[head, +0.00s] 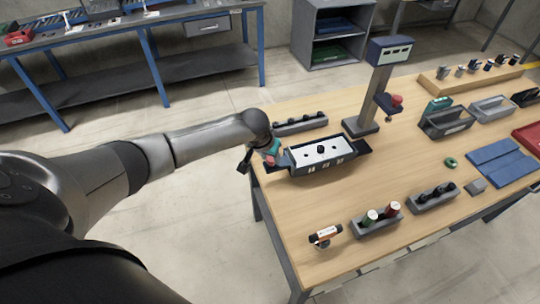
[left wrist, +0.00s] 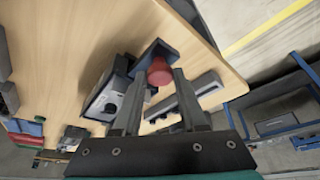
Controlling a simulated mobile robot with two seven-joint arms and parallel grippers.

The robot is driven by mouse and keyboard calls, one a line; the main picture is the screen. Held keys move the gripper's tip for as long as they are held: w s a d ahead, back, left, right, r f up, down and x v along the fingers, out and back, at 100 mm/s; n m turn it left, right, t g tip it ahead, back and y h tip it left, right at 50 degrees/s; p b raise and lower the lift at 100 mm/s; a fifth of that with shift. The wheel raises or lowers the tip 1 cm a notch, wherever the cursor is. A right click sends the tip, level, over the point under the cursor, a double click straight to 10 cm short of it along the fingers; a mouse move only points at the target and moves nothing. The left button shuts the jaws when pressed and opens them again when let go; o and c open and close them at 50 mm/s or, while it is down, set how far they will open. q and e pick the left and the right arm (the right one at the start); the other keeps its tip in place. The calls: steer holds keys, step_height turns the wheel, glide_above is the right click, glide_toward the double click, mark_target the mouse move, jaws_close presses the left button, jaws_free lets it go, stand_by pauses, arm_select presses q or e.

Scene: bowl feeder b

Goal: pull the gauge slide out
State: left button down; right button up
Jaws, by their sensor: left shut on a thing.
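The grey gauge box (head: 322,166) with a white top stands on the wooden table, and a dark slide plate sticks out at its left end. A red knob (head: 270,161) shows at that end, under my left gripper (head: 271,157). In the left wrist view the red knob (left wrist: 158,75) sits on the dark blue slide plate (left wrist: 154,52). The fingers of my left gripper (left wrist: 158,88) are shut on the knob, one on each side. The gauge box (left wrist: 108,98) is left of the fingers there, partly hidden. My right gripper is not in view.
A block with black pegs (head: 300,123) lies just behind the gauge box. A post with a display head (head: 390,50) stands behind right. The table's left edge is close to my gripper.

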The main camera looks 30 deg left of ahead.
arm_select(q)
steer(key=c, duration=0.6)
jaws_free()
steer(key=shift+s+a, duration=0.25)
steer(key=shift+o, duration=0.7)
steer(key=shift+w+d, duration=0.1)
steer(key=p+v, duration=0.1)
steer(key=v, duration=1.4)
steer(key=shift+r, duration=0.1)
